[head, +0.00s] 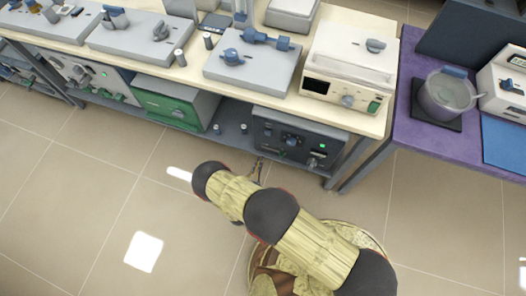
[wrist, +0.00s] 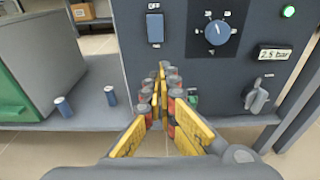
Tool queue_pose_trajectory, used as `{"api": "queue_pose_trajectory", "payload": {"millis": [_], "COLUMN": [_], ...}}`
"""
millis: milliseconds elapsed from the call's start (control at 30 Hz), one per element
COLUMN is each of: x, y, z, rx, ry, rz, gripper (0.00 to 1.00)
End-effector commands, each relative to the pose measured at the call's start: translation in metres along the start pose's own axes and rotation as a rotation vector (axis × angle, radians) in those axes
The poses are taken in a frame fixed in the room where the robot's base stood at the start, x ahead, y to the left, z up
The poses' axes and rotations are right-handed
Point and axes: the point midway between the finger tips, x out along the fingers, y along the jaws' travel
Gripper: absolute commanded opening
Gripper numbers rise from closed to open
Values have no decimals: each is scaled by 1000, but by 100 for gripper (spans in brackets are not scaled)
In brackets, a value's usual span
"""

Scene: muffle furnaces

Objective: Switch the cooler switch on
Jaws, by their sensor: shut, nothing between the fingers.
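A dark grey unit (head: 268,143) stands on the lower shelf in the head view. Its front panel (wrist: 185,65) fills much of the wrist view. The panel carries a blue rocker switch (wrist: 155,28) at upper left, a blue rotary knob (wrist: 217,32) with scale marks, and a grey lever (wrist: 257,97) at lower right. A small green part (wrist: 193,100) shows just right of my fingers. I cannot read which control is the cooler switch. My gripper (wrist: 164,68) is shut and empty, pointing at the panel below the rocker; contact cannot be told. It also shows in the head view (head: 258,168).
A green lamp (wrist: 289,11) is lit above a "2.5 bar" display (wrist: 273,54). Two small blue-grey cylinders (wrist: 64,107) stand on the shelf (wrist: 85,75) at left, beside a green-fronted unit (head: 165,108). A table leg (head: 350,166) is at right. Floor in front is clear.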

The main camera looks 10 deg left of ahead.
Motion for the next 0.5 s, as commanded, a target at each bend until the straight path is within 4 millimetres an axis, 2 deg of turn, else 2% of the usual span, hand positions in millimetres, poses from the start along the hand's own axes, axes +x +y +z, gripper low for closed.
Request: {"api": "queue_pose_trajectory", "payload": {"millis": [33,200,500], "x": [-8,-24,-30], "y": [1,0,-1], "z": [-1,-7,-10], "rx": [0,0,0], "ry": [0,1,1], "rz": [4,1,-1], "gripper": [0,0,0]}}
